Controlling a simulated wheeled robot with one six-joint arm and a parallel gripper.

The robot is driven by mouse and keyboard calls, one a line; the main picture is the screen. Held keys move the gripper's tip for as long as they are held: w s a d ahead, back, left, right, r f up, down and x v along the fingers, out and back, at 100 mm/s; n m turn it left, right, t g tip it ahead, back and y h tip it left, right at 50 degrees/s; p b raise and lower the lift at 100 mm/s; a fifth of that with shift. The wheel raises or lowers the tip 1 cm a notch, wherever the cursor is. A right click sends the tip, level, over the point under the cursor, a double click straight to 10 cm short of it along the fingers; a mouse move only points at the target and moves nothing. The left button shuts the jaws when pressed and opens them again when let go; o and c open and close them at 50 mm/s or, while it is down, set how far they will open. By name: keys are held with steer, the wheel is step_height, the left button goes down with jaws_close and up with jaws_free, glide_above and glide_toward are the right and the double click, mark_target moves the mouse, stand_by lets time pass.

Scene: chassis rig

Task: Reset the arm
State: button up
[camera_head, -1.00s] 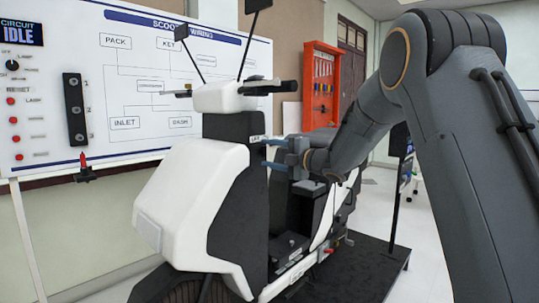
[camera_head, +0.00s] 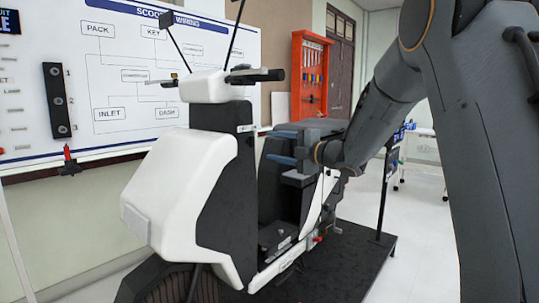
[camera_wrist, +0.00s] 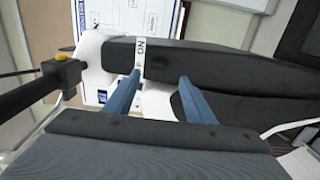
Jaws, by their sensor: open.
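My gripper (camera_head: 283,147) is at the end of my grey arm, which comes in from the right in the head view. Its two blue fingers are apart and empty, beside the scooter's black rear-facing panel. In the wrist view the gripper (camera_wrist: 160,95) shows both blue fingers spread, with a black scooter panel (camera_wrist: 225,70) beyond them. The white and black scooter (camera_head: 180,185) stands upright. I cannot tell whether a finger touches the scooter.
The scooter stands on a dark platform (camera_head: 345,275). A wiring board (camera_head: 110,75) stands behind it at left. An orange tool cabinet (camera_head: 309,75) is on the back wall. A wheeled table (camera_head: 418,133) stands at right. Light floor is open at the right.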

steer(key=s+d+f+m+g+h, duration=0.2)
steer(key=s+f+m+h, duration=0.45)
steer(key=s+m, duration=0.3)
steer(key=s+d+f+m+g+h, duration=0.25)
steer(key=s+f+m+h, duration=0.35)
steer(key=s+f+m, duration=0.3)
steer(key=s+a+f+m+g, duration=0.1)
steer(key=s+f+m+g, duration=0.15)
steer(key=s, duration=0.75)
steer(key=s+a+f+m+g, duration=0.1)
steer(key=s+f+m+g, duration=0.15)
steer(key=s, duration=0.75)
steer(key=s+a+f+m+g, duration=0.15)
steer(key=s+g, duration=0.25)
steer(key=s, duration=0.5)
steer(key=d+r+m+p, duration=0.1)
steer(key=d+r+p, duration=0.6)
steer(key=p, duration=0.7)
steer(key=shift+d+r+m, duration=0.15)
steer(key=shift+d+m, duration=0.25)
steer(key=shift+d, duration=0.3)
steer(key=shift+t, duration=0.25)
steer(key=shift+c, duration=0.4)
